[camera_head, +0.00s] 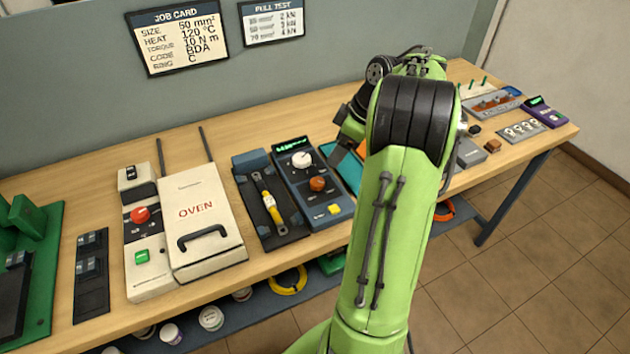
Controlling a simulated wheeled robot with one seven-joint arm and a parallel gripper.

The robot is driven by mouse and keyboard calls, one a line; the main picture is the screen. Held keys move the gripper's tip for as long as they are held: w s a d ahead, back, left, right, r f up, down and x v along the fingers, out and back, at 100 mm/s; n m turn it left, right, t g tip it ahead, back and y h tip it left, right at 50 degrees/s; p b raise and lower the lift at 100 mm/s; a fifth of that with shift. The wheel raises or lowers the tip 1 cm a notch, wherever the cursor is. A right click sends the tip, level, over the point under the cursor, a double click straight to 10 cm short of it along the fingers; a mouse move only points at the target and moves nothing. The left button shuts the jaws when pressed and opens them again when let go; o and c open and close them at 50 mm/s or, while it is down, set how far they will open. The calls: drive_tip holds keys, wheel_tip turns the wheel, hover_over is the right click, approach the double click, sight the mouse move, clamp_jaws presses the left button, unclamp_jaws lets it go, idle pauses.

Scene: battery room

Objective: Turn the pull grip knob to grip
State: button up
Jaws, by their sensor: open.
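A dark blue-grey box (290,184) with a lit green display stands near the middle of the bench. It carries a white knob (301,159), an orange knob (317,183) and a yellow button (334,209). Its labels are too small to read, so I cannot tell which knob is the pull grip knob or where it points. Left of the box, a yellow-sleeved cable piece (268,200) lies in a dark fixture (245,165).
A white oven (197,207) with a black handle stands left of the fixture, beside a panel with a red knob (140,215). A purple meter (545,112) and small trays are at the far right. A job card (178,35) hangs on the wall behind.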

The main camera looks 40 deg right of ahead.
sight(318, 181)
drive_tip(key=b+x, duration=0.4)
drive_tip(key=x, duration=0.8)
drive_tip(key=shift+f, duration=0.4)
drive_tip(key=c, duration=1)
drive_tip(key=shift+c, duration=0.2)
